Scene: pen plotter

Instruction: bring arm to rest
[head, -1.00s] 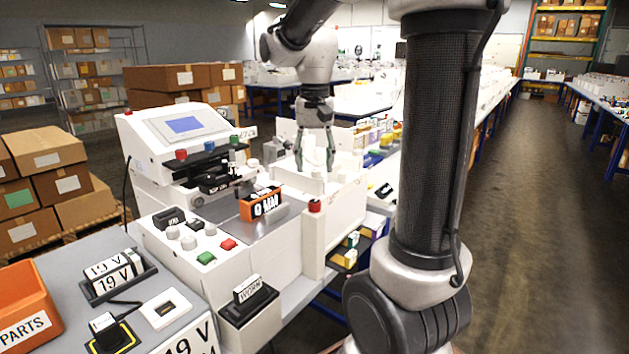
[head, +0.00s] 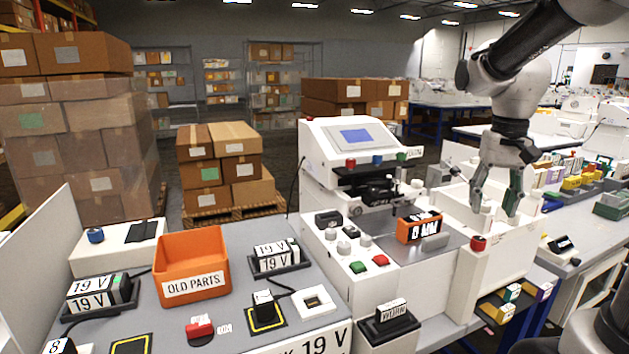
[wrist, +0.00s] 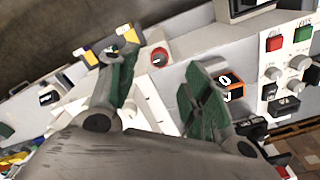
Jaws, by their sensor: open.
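My gripper (head: 495,203) hangs in the head view over the right part of the white plotter (head: 345,205), above its open white tray area. Its two green-padded fingers point down, are spread apart and hold nothing visible. In the wrist view my gripper (wrist: 158,90) also shows its fingers wide apart with white plotter surfaces between and beyond them. The orange block marked 8 MM (head: 418,227) sits on the plotter's grey plate, left of the gripper and apart from it; part of it shows beside one finger in the wrist view (wrist: 232,86).
An orange OLD PARTS bin (head: 192,268) and 19 V packs in a dark holder (head: 278,257) stand on the left bench. A WORN holder (head: 390,318) is at the plotter's front. Coloured boxes (head: 575,180) crowd the right bench. A red button (head: 478,243) is near the gripper.

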